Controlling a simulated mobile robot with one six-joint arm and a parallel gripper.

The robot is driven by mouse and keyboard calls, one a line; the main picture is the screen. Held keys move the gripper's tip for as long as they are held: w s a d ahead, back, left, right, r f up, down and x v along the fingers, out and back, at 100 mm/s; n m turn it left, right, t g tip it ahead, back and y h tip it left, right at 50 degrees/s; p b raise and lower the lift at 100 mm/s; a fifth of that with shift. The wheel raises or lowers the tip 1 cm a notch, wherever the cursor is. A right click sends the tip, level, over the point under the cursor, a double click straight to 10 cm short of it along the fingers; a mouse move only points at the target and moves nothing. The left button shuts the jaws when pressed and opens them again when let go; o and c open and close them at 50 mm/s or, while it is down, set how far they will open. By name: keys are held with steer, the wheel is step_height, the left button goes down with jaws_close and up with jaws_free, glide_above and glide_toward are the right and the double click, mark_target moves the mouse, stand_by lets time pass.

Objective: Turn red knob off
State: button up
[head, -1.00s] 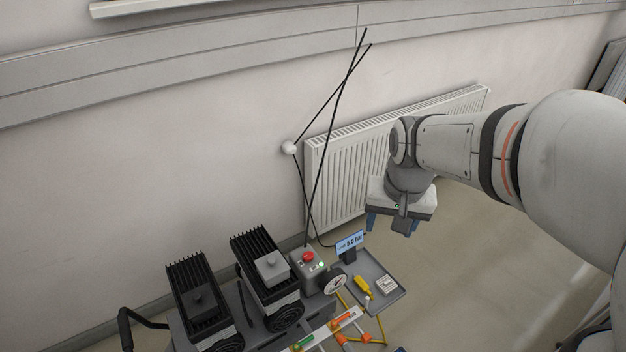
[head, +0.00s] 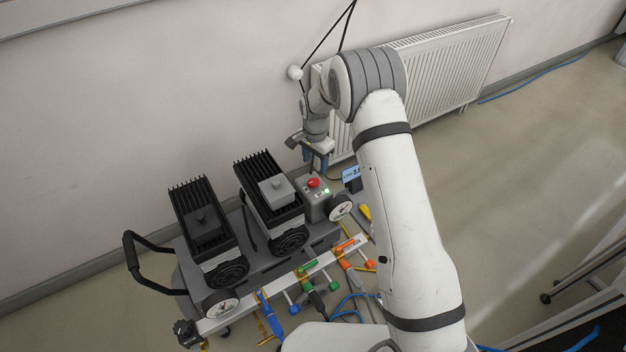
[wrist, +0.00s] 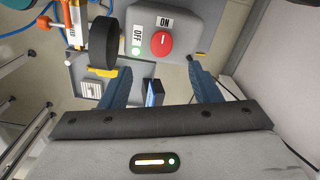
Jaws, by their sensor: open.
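The red knob (head: 313,183) sits on top of a grey control box (head: 318,203). In the wrist view the red knob (wrist: 161,44) carries a short white mark that lines up toward the "ON" label; the "OFF" label is to its left. A green light shows on the box in the head view. My gripper (head: 316,163) is above and just behind the knob, pointing down. In the wrist view my gripper (wrist: 160,70) has its blue fingers spread, with the knob beyond and between the tips, not touched. Nothing is held.
Two black finned units (head: 203,222) stand left of the box, and a round gauge (head: 341,207) is at its right. A small blue display (head: 351,174) is close by. Coloured valves (head: 308,268) line the front rail. The radiator (head: 450,65) and wall are behind.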

mark_target(314, 181)
step_height(314, 181, down, 8)
steer(key=shift+a+f, duration=0.1)
steer(key=shift+f, duration=0.1)
steer(key=shift+c, duration=0.6)
